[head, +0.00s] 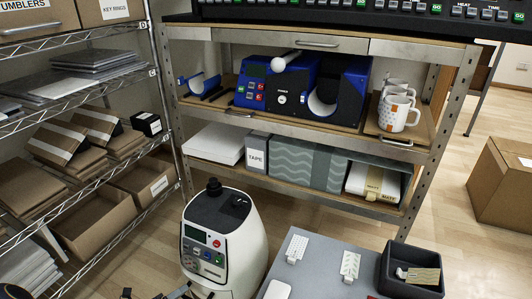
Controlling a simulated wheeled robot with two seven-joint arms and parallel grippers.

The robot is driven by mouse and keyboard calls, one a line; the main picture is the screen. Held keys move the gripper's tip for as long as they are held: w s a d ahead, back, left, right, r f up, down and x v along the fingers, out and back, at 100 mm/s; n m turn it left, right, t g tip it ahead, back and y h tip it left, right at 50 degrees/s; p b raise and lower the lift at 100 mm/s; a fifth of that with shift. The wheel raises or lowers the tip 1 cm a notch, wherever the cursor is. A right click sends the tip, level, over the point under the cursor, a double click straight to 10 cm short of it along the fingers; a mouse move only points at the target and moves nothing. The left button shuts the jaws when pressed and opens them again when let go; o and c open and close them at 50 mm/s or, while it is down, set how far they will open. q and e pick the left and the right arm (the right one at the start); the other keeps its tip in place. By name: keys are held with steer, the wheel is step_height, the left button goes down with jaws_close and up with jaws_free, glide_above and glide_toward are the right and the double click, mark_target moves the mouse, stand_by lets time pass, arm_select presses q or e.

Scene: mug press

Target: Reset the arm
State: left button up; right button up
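The dark parts of my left gripper (158,294) just show at the bottom edge of the head view, left of the white machine. Most of it is cut off, so I cannot tell whether it is open or shut, or whether it holds anything. My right gripper is not in view. The blue and black mug press (256,82) stands on the middle shelf. White mugs with orange marks (393,118) stand at the right end of that shelf. My visible gripper parts are well below and to the left of both.
A rounded white machine (250,250) with a screen stands at bottom centre. A grey surface (318,282) and black bin (398,287) lie right of it. Wire shelving (120,164) with boxes fills the left. A cardboard box (500,187) sits on open floor at right.

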arm_select(q)
steer(key=s+d+r+m+g, duration=0.3)
steer(key=r+m, duration=0.4)
steer(key=r, duration=0.1)
steer(key=s+d+r+m+g, duration=0.2)
steer(key=r+m+g, duration=0.1)
steer(key=r+m, duration=0.55)
steer(key=s+d+r+m+g, duration=0.3)
steer(key=r+m, duration=0.4)
steer(key=r, duration=0.2)
steer(key=s+r+m+t+y, duration=0.1)
steer(key=s+r+m+y, duration=0.25)
steer(key=s+m, duration=0.45)
steer(key=s+r+m+t+y, duration=0.1)
steer(key=s+r+m+y, duration=0.25)
steer(key=s+m, duration=0.45)
step_height(320, 180, up, 37)
steer(key=p, duration=3.7)
steer(key=shift+d+h, duration=0.2)
steer(key=shift+h, duration=0.1)
steer(key=shift+s, duration=0.1)
